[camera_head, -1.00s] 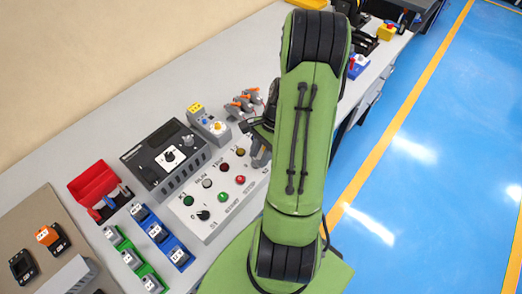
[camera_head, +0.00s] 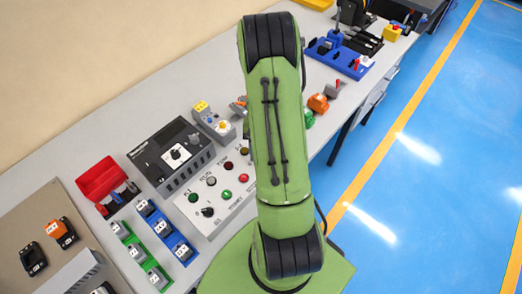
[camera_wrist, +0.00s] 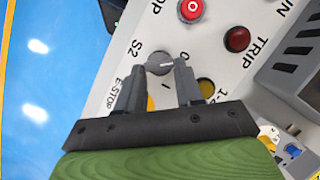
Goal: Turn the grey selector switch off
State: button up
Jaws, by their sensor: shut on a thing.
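The grey selector switch (camera_wrist: 160,64) is a round knob with a pale line across it, on the light panel beside the label S2 and between the marks 0 and I. It shows in the wrist view; my arm hides it in the head view. My gripper (camera_wrist: 163,70) has one finger on each side of the knob, shut on it. The pale line lies roughly across the picture, from finger to finger. I cannot tell exactly which mark it points to. The light control panel (camera_head: 222,207) shows partly in the head view, left of my arm.
A red button (camera_wrist: 191,10) and a dark red TRIP lamp (camera_wrist: 237,38) sit close by on the panel. A yellow part (camera_wrist: 206,87) is beside the right finger. A dark grey meter box (camera_head: 172,156) stands behind the panel. A red bin (camera_head: 100,180) stands left.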

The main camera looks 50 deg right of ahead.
jog(key=shift+w+n, duration=0.1)
jog(key=shift+n, duration=0.6)
jog(key=o, duration=0.8)
jog(key=shift+c, duration=0.2)
jog(key=p+v, duration=0.3)
jog(key=v, duration=1.2)
jog(key=shift+w+a+r, duration=0.2)
jog(key=shift+w+r, duration=0.1)
jog(key=shift+r, duration=0.1)
